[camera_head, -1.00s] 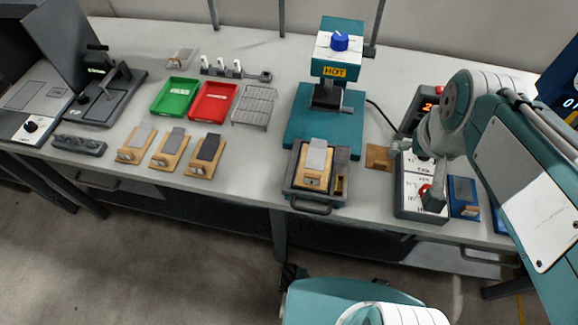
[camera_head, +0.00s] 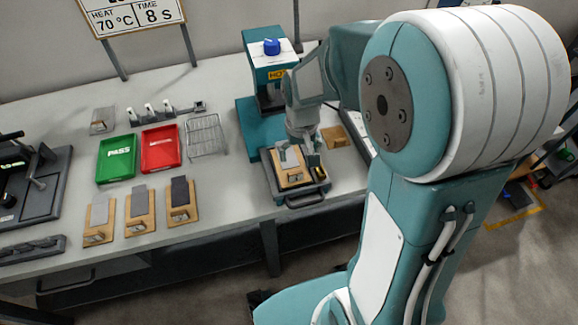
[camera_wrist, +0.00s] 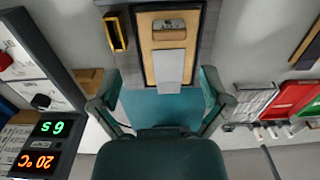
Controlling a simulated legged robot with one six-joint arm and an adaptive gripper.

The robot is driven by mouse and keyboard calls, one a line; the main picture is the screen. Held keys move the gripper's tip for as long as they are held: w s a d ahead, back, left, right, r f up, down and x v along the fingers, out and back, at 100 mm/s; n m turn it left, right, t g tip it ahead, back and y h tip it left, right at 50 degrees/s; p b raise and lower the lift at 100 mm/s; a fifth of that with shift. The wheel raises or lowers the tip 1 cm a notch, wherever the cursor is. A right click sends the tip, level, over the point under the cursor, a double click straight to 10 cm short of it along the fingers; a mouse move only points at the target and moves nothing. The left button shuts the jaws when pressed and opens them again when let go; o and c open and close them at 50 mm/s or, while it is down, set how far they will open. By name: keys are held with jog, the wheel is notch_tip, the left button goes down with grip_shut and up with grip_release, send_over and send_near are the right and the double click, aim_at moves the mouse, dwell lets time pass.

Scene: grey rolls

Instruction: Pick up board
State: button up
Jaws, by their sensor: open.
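A wooden board (camera_head: 289,177) with a grey strip across it lies in the dark tray (camera_head: 306,199) in front of the teal press. In the wrist view the board (camera_wrist: 150,68) lies flat in the tray, its grey strip (camera_wrist: 169,67) pointing towards my gripper. My gripper (camera_head: 301,153) is over the board in the head view. In the wrist view my gripper (camera_wrist: 160,92) is open and empty, a finger on each side of the line of the strip. Whether the fingers touch the board I cannot tell.
The teal press (camera_head: 264,125) marked HOT stands just behind the tray. A small yellow-and-black piece (camera_wrist: 116,32) is beside the board. Several similar boards, a green tray (camera_head: 117,158), a red tray (camera_head: 161,148) and a wire rack (camera_head: 205,136) are to the left.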

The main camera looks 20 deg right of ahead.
aim_at(294, 172)
jog(key=f, duration=0.1)
jog(key=a+f, duration=0.2)
jog(key=f, duration=0.1)
jog(key=shift+s, duration=0.15)
jog(key=f, duration=0.3)
jog(key=shift+s+d+f, duration=0.15)
jog(key=shift+d+f, duration=0.35)
jog(key=shift+d, duration=0.2)
jog(key=shift+a, duration=0.45)
jog(key=c, duration=1.2)
